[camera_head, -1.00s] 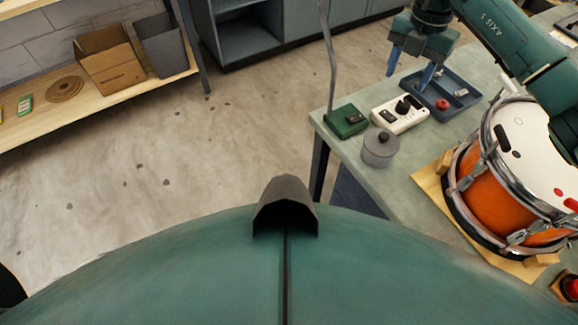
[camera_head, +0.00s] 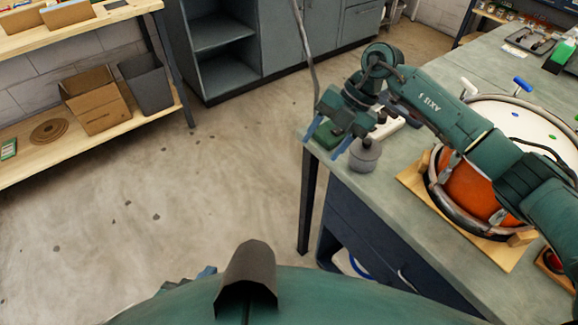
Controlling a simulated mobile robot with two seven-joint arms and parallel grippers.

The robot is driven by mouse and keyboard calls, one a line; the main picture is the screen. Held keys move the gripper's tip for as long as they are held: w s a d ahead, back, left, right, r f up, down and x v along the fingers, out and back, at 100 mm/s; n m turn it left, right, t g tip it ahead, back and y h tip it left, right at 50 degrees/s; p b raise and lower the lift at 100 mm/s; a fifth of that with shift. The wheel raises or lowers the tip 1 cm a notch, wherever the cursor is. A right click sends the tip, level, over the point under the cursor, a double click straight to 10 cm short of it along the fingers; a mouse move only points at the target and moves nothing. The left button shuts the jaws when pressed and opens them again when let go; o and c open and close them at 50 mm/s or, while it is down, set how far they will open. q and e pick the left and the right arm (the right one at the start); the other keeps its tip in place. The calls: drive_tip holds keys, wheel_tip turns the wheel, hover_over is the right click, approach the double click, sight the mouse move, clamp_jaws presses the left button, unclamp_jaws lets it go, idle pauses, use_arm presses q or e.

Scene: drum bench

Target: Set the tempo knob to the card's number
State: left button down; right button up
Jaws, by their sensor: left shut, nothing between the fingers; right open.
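The white box with a dark knob (camera_head: 390,121) stands on the bench. My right arm partly covers it, and the knob's setting cannot be read. No card with a readable number shows. My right gripper (camera_head: 322,147) is open and empty, its blue fingers pointing down over the bench's left corner. My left gripper (camera_head: 205,273) shows only as a small blue-green part at the bottom, shut and mostly hidden behind my body.
A grey lidded pot (camera_head: 365,156) stands close to the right gripper. An orange drum (camera_head: 468,190) on a wooden base stands on the bench (camera_head: 395,215), partly behind my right arm. A shelf with a cardboard box (camera_head: 95,105) is at the left. The floor between is clear.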

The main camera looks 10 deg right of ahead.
use_arm(q)
drive_tip(key=shift+s+a, duration=0.25)
drive_tip(key=shift+s, duration=0.3)
use_arm(e)
drive_tip(key=s+a+n+y, duration=0.1)
drive_tip(key=s+a+y, duration=0.3)
drive_tip(key=a, duration=0.3)
drive_tip(key=shift+s+a+f+g, duration=0.25)
drive_tip(key=shift+a+f+g, duration=0.05)
drive_tip(key=shift+f, duration=0.05)
